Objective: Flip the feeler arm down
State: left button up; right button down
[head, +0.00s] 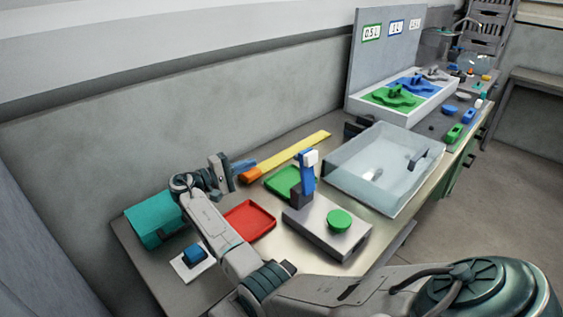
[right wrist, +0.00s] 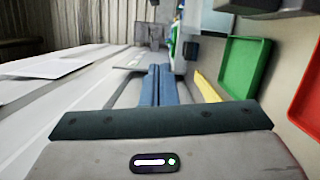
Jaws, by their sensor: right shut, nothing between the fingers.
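A grey labeller box (head: 327,229) stands on the bench with a round green knob (head: 339,220) on top. At its left corner a blue upright piece (head: 307,178) with a white end block stands on a dark mount; it looks like the feeler arm, and it is raised. My right gripper (head: 245,168) is left of it, apart from it, above the bench near the wall. Its blue fingers (right wrist: 157,85) are together in the right wrist view, with nothing between them. My left gripper is not in view.
A red tray (head: 248,238) lies below my right arm, and a green tray (head: 268,185) is behind the labeller. A yellow strip (head: 300,149) lies by the wall. A clear bin (head: 349,186) stands right of the labeller. A teal box (head: 143,219) is at the left end.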

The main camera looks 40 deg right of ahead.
aim_at(307, 172)
jog(key=s+d+r+p, duration=0.1)
jog(key=s+d+p, duration=0.5)
jog(key=d+p, duration=0.2)
jog(key=shift+d+r+p, duration=0.25)
jog(key=shift+d+p, duration=0.05)
jog(key=shift+d, duration=0.85)
